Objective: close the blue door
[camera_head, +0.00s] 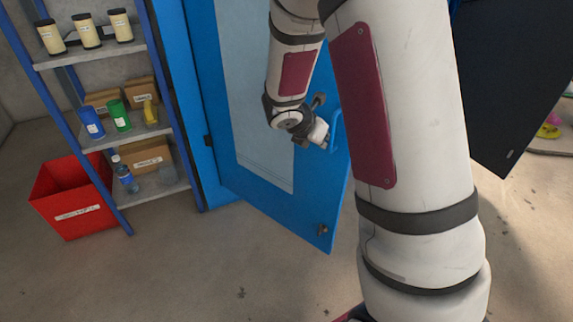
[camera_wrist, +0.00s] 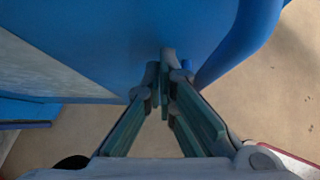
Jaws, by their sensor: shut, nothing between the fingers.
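The blue door (camera_head: 272,195) stands ajar in the head view, hinged at its left side on a blue frame (camera_head: 180,90). It has a pale glass panel, a blue handle (camera_head: 337,130) near its free edge and a small latch low down. My gripper (camera_head: 318,132) is at the door's free edge, close beside the handle. In the wrist view my gripper (camera_wrist: 167,62) is shut and empty, its fingertips against or very near the blue door (camera_wrist: 140,35). The handle curves at the upper right (camera_wrist: 245,40). Whether the fingertips touch the door I cannot tell.
A shelf rack (camera_head: 140,135) with canisters, bottles and boxes stands left of the door, with a red bin (camera_head: 72,200) beside it. A dark panel (camera_head: 505,80) is at the right. The concrete floor (camera_head: 220,265) below the door is clear.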

